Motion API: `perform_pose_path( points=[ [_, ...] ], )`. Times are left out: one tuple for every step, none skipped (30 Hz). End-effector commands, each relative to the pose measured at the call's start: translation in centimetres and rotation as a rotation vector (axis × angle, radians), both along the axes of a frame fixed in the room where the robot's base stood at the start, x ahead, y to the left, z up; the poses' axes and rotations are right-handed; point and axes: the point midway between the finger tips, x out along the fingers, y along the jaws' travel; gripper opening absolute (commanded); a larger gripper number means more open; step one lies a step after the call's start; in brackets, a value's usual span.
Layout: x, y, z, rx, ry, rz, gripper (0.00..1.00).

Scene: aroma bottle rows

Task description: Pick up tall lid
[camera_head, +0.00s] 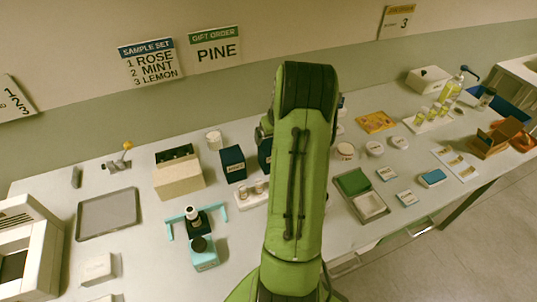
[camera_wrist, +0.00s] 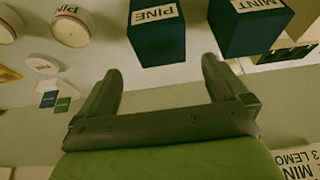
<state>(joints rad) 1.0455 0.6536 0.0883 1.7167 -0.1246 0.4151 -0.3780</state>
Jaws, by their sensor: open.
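No object is plainly marked as the tall lid, and I cannot tell which one it is. A cream upright cylinder (camera_head: 214,140) stands at the back in the head view. A round labelled lid or jar (camera_wrist: 72,25) shows at upper left in the wrist view, with a flatter white one (camera_wrist: 42,63) below it. My gripper (camera_wrist: 160,65) is open and empty in the wrist view. Its fingers point towards a dark blue PINE box (camera_wrist: 156,38) and a MINT box (camera_wrist: 250,28), apparently clear of both. In the head view my green arm hides the gripper.
A beige open box (camera_head: 179,181), a teal microscope-like device (camera_head: 204,252) and a grey tray (camera_head: 108,213) stand to the left. The front-left counter has some bare room.

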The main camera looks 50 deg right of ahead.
Motion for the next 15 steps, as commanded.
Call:
perform_pose_path(
  points=[
    [0.3, -0.2, -1.0, 0.001, 0.000, 0.000, 1.00],
    [0.5, -0.3, -1.4, 0.001, 0.001, 0.000, 1.00],
    [0.6, -0.4, -1.8, 0.001, 0.001, 0.000, 1.00],
    [0.7, -0.4, -2.0, -0.001, 0.000, 0.000, 1.00],
    [0.8, -0.5, -2.3, -0.001, 0.000, 0.000, 1.00],
    [0.9, -0.5, -2.8, 0.001, 0.001, 0.000, 1.00],
    [1.0, -0.5, -3.3, 0.002, 0.001, 0.000, 1.00],
    [1.1, -0.5, -3.8, 0.003, 0.002, 0.001, 1.00],
    [1.3, -0.6, -4.6, 0.003, 0.002, 0.001, 1.00],
    [1.4, -0.7, -5.2, 0.004, 0.002, 0.000, 1.00],
    [1.6, -0.8, -5.7, 0.002, 0.001, -0.001, 1.00],
    [1.8, -0.9, -6.3, 0.001, 0.000, 0.000, 1.00],
    [2.0, -1.0, -6.7, 0.001, 0.000, 0.000, 1.00],
    [2.1, -1.1, -7.0, 0.001, 0.001, 0.000, 1.00],
    [2.2, -1.2, -7.1, -0.001, 0.000, 0.000, 1.00]
  ],
)
